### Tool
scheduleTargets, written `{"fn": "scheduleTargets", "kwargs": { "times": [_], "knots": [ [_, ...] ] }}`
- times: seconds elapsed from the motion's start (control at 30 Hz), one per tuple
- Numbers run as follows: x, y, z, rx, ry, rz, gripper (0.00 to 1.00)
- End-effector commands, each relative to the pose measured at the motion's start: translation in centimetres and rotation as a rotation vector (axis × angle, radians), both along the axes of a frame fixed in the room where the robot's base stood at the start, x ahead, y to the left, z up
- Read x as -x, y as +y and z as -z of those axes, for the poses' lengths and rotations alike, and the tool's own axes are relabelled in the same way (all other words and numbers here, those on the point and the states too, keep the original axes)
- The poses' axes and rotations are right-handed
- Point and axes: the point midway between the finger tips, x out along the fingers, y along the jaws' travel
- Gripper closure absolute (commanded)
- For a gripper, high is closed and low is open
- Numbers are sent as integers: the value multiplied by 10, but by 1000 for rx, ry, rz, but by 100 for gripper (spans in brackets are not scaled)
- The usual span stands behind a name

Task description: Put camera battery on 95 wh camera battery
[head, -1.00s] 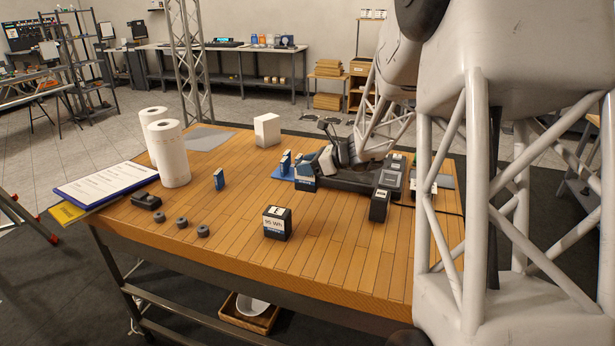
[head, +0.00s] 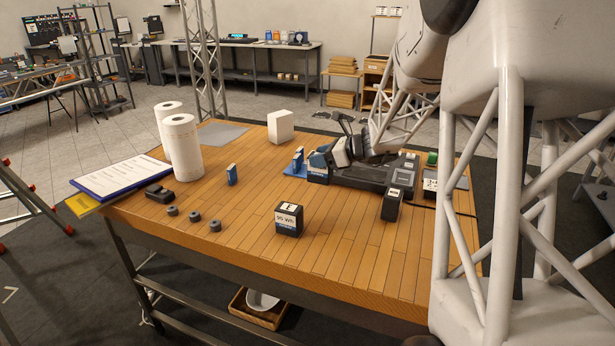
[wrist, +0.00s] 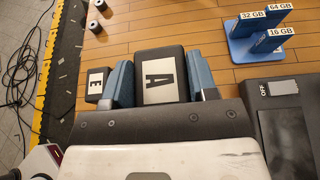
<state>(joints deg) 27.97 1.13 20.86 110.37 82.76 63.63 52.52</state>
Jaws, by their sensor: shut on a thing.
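I cannot tell whether the battery is clear of the table. The 95 Wh camera battery (head: 288,221) stands upright on the table nearer the front, apart from my gripper. In the wrist view it appears left of the fingers, labelled "E" (wrist: 97,82).
The black device (head: 365,181) lies right of my gripper. A blue card stand (wrist: 255,45) is close by. Another black battery (head: 391,206) stands right. Paper rolls (head: 183,150), a white box (head: 280,127) and small grey cylinders (head: 194,216) are farther off. Table around the 95 Wh battery is clear.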

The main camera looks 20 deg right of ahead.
Motion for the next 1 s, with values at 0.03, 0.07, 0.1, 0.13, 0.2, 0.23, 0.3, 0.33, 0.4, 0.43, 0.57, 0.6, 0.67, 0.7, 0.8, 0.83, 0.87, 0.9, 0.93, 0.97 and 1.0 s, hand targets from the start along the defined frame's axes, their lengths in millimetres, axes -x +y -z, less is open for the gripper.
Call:
{"fn": "scheduleTargets", "kwargs": {
  "times": [0.03,0.07,0.1,0.13,0.2,0.23,0.3,0.33,0.4,0.43,0.57,0.6,0.67,0.7,0.8,0.83,0.87,0.9,0.93,0.97,1.0],
  "knots": [
    [1,1,-2,0,-2,1,96],
    [3,2,-2,0,-2,1,96],
    [4,3,-3,0,-2,1,96],
    [6,4,-4,0,-2,1,96],
    [11,8,-6,0,-2,1,96],
    [13,9,-7,0,-2,1,96],
    [20,14,-11,1,-3,2,96],
    [23,16,-12,1,-3,2,96],
    [32,22,-15,2,-3,3,96],
    [36,25,-17,2,-3,3,96],
    [54,37,-23,2,-4,5,96],
    [60,41,-24,2,-2,5,96],
    [69,47,-27,2,-3,6,96],
    [75,51,-28,2,-2,7,96],
    [90,61,-32,2,-3,8,96],
    [95,64,-33,2,-2,9,96],
    [99,67,-34,1,-3,9,96],
    [105,71,-35,1,-3,10,96],
    [110,74,-35,1,-2,10,96],
    [115,77,-36,1,-2,10,96],
    [121,80,-38,2,-3,11,96]
  ]
}}
